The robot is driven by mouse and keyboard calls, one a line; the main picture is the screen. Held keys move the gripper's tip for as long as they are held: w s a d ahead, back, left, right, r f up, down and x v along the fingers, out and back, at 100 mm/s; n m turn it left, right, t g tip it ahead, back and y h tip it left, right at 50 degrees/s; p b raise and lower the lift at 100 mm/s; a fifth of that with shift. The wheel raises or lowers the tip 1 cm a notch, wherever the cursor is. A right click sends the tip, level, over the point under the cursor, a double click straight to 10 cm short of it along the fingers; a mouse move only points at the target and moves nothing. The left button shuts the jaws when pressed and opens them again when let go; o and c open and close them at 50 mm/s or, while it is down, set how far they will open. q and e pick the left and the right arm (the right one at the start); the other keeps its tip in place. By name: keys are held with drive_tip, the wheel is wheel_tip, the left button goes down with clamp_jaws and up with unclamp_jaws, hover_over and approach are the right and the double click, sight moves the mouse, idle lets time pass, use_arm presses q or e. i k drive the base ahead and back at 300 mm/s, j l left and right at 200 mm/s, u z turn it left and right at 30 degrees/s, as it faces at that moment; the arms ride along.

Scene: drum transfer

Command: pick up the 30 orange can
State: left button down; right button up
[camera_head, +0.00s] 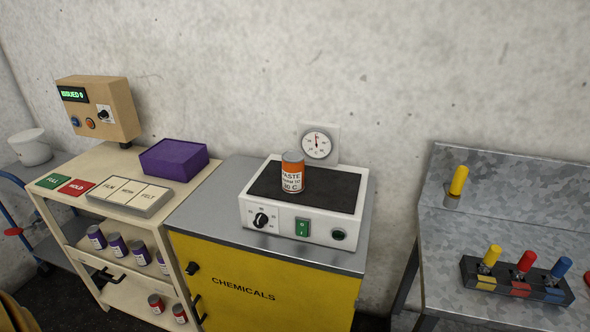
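The orange can (292,171) stands upright on the dark top plate of a white hot plate (259,216). It has an orange upper band and a white label that reads "PASTE", with "30 C" at the bottom. Nothing touches it from the sides. Neither of my grippers shows in the head view.
The hot plate sits on a yellow chemicals cabinet (260,285). To its left, a cream cart (60,200) carries a purple box (174,159), a dispenser (100,108) and cans below. A metal bench (450,270) with coloured handles stands right, across a gap. A round gauge (317,145) is behind the can.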

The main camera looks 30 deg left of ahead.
sight(293, 160)
drive_tip(key=i+j, duration=0.15)
drive_tip(key=j, duration=0.25)
drive_tip(key=i+j, duration=0.1)
drive_tip(key=j, duration=0.35)
drive_tip(key=i+j+z, duration=0.1)
drive_tip(key=j, duration=0.3)
drive_tip(key=i, duration=0.05)
